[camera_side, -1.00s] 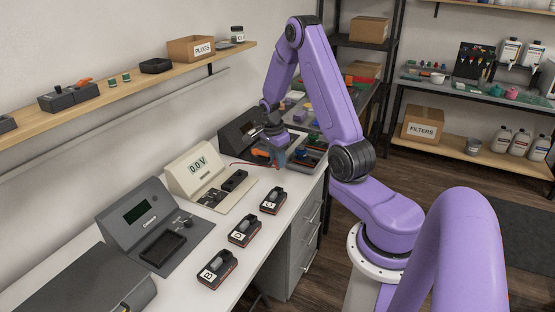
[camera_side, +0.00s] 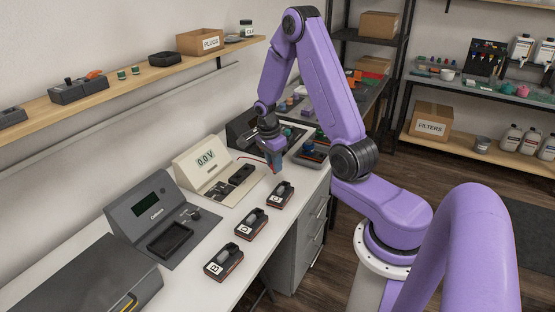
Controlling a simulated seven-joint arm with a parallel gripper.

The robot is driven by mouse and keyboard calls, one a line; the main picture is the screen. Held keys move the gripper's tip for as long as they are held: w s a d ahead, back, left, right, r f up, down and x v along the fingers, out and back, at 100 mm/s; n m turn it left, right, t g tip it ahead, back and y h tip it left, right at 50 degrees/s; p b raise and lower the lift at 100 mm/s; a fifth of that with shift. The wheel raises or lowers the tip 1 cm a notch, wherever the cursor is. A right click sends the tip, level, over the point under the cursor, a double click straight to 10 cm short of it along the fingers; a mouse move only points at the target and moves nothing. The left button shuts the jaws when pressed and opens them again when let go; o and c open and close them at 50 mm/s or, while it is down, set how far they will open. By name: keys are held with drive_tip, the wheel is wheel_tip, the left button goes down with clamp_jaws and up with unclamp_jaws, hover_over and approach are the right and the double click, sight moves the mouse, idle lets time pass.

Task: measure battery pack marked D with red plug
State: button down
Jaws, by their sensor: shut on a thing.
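My gripper (camera_side: 277,171) is shut and hangs above the bench, just behind and above the farthest battery pack. A thin red lead (camera_side: 251,161) runs from the meter to it. The plug in its jaws is mostly hidden, with a little red showing. Three dark battery packs lie in a row. The middle pack (camera_side: 250,225) seems to bear the D label, small in this view. The nearest pack (camera_side: 223,262) is marked B. The farthest pack (camera_side: 279,195) seems marked C. The cream meter (camera_side: 194,172) reads 0.0 V.
A grey charger-like unit (camera_side: 148,210) with an empty tray stands left of the meter. A dark grey box (camera_side: 85,285) is at the front left. A wall shelf (camera_side: 140,88) runs above the bench. Bare white bench lies around the packs.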

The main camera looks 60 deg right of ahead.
drive_tip(key=a, duration=1)
drive_tip(key=shift+w, duration=0.35)
idle(0.3)
drive_tip(key=shift+a, duration=0.1)
drive_tip(key=shift+f, duration=3.2)
drive_tip(key=shift+f, duration=1.6)
idle(1.4)
